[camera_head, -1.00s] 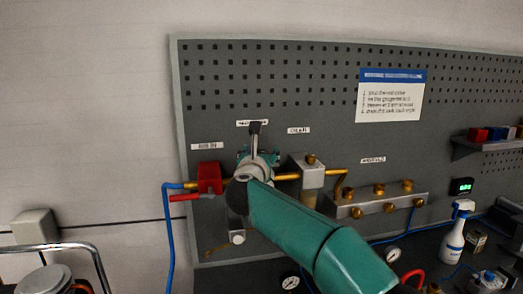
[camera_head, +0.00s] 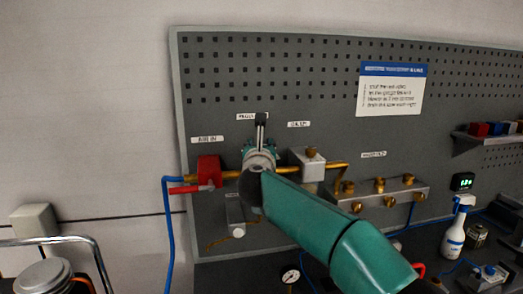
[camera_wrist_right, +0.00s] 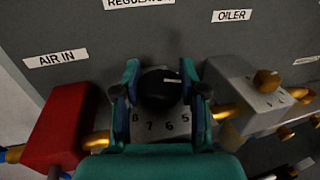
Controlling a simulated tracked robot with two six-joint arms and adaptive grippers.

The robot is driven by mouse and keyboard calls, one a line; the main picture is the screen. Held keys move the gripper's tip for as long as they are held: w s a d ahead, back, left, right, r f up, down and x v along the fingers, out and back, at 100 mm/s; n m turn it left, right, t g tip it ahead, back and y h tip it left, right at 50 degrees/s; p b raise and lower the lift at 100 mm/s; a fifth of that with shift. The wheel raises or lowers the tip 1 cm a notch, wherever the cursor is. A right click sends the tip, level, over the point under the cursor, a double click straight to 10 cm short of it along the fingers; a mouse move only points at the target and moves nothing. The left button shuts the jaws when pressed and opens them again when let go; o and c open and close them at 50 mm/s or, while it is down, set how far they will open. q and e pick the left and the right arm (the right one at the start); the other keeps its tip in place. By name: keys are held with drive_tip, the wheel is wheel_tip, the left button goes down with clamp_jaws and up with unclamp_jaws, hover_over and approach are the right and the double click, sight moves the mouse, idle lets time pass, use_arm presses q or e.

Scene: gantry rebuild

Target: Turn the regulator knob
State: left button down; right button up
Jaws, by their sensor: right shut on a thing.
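The regulator knob (camera_wrist_right: 160,88) is black and round with a short white mark on its face, in the upper middle of the right wrist view. A dial with numbers such as 8, 7, 6 and 5 curves below it. My right gripper (camera_wrist_right: 161,94) has one teal finger on each side of the knob and is shut on it. In the head view my right gripper (camera_head: 260,152) is at the board under the regulator label (camera_head: 252,116), and my wrist hides the knob there. My left gripper is in neither view.
A red air-in block (camera_head: 208,170) with a red lever sits left of the regulator. The oiler block (camera_head: 307,164) is close on the right, then the brass-fitted manifold (camera_head: 385,198). A gauge (camera_head: 290,277) and a spray bottle (camera_head: 455,238) are on the bench.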

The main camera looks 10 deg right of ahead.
drive_tip(key=shift+d+n+y+b, duration=0.15)
drive_tip(key=shift+n+y+b, duration=0.25)
drive_tip(key=shift+n+y, duration=0.5)
drive_tip(key=shift+y, duration=0.8)
drive_tip(key=n+y+p, duration=0.1)
drive_tip(key=n+y, duration=0.2)
drive_tip(key=y, duration=0.1)
drive_tip(key=shift+r, duration=0.2)
drive_tip(key=n+g+y+p, duration=0.1)
drive_tip(key=n+y+p, duration=0.1)
drive_tip(key=y, duration=0.1)
drive_tip(key=n+g+y+p, duration=0.1)
drive_tip(key=n+y+p, duration=0.1)
drive_tip(key=shift+r+y, duration=0.15)
drive_tip(key=shift+y, duration=0.25)
drive_tip(key=shift+n+g+y+p, duration=0.9)
drive_tip(key=shift+y+p, duration=0.3)
drive_tip(key=shift+f, duration=0.2)
drive_tip(key=o, duration=1.2)
drive_tip(key=shift+f, duration=0.1)
drive_tip(key=shift+c, duration=0.2)
